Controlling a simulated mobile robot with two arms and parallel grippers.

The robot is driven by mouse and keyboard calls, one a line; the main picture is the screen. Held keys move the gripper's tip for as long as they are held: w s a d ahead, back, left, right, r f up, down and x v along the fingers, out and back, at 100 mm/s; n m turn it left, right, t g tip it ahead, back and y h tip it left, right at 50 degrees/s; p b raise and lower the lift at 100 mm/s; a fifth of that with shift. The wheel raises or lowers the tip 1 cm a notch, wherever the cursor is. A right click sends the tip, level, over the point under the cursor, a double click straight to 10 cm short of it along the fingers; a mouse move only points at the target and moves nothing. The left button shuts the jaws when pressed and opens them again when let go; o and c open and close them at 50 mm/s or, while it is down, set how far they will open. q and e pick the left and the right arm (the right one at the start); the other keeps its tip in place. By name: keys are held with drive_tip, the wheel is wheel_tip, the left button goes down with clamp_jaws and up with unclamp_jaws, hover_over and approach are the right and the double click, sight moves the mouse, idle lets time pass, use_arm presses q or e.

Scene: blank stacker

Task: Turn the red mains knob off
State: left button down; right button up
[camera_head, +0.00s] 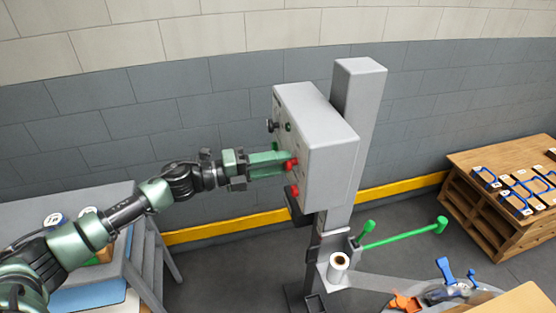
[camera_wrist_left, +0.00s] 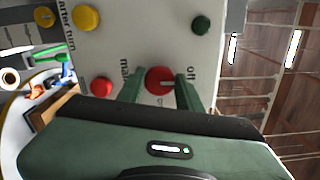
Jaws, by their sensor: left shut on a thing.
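The red mains knob (camera_head: 291,164) is on the front face of the grey control box (camera_head: 330,150). My left gripper (camera_head: 284,162) is shut on this knob, and its arm reaches in from the left. In the left wrist view the green fingers stand on either side of the round red knob (camera_wrist_left: 159,79). The word "off" is printed right of the knob, and a partly covered label starting "mai" is at its left. A pale line on the knob's face points roughly to the right. My right gripper is not in view.
In the wrist view another red button (camera_wrist_left: 102,87), a yellow button (camera_wrist_left: 86,19) and a dark green button (camera_wrist_left: 201,24) sit on the same panel. A grey column (camera_head: 358,95) backs the box. Green handles (camera_head: 405,233) stick out below; a wooden crate (camera_head: 470,195) stands right.

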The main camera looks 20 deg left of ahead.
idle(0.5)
use_arm(q)
drive_tip(key=c, duration=0.9)
unclamp_jaws()
drive_tip(key=shift+c, duration=0.2)
drive_tip(key=shift+s+a+f+b, duration=0.2)
drive_tip(key=shift+a+b, duration=0.1)
drive_tip(key=shift+a, duration=0.1)
drive_tip(key=b+v, duration=0.3)
drive_tip(key=v, duration=0.4)
drive_tip(key=shift+r, duration=0.2)
